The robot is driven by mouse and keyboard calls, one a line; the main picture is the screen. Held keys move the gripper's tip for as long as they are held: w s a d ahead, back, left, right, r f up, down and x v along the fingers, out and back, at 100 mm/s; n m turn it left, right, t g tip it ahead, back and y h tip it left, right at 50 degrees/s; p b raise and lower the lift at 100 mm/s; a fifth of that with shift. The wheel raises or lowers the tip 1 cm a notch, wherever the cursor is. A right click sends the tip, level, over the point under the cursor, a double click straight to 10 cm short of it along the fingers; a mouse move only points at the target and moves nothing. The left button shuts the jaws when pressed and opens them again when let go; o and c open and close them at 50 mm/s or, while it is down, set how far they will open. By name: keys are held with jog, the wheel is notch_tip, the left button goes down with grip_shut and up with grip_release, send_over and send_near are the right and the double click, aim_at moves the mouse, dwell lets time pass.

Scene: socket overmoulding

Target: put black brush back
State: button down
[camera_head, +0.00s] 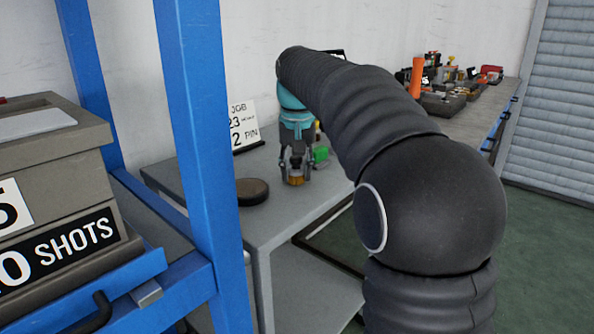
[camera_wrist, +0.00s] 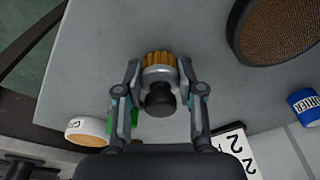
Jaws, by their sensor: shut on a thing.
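My gripper (camera_head: 296,163) is shut on a small brush, above the grey table by the wall. In the wrist view the brush sits between my two fingers (camera_wrist: 160,72). It has a black knob handle (camera_wrist: 159,98), a silver collar and amber bristles (camera_wrist: 160,58). In the head view its bristles (camera_head: 295,180) point down, close to the table top. I cannot tell whether they touch it. My fingers hide part of the brush.
A round dark-rimmed pad (camera_head: 252,191) lies on the table (camera_head: 290,212), left of my gripper; its mesh top (camera_wrist: 280,25) shows in the wrist view. A white sign (camera_head: 244,126) stands behind. A green object (camera_head: 321,155) is close at right. A blue rack post (camera_head: 200,140) stands left.

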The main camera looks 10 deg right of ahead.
jog(key=shift+f, duration=0.15)
jog(key=c, duration=0.7)
grip_release()
jog(key=shift+s+r+p, duration=1.05)
jog(key=shift+r+p, duration=0.45)
jog(key=shift+r, duration=4.6)
jog(key=s+f+t, duration=0.1)
jog(key=s+f, duration=0.1)
jog(key=s, duration=0.6)
jog(key=s+f+t, duration=0.1)
jog(key=s+f, duration=0.5)
jog(key=s+f+n+t, duration=0.1)
jog(key=s+f, duration=1.2)
jog(key=shift+s+d+f+n+t, duration=0.1)
jog(key=shift+s+f+n+t, duration=0.25)
jog(key=shift+s+n+t, duration=0.05)
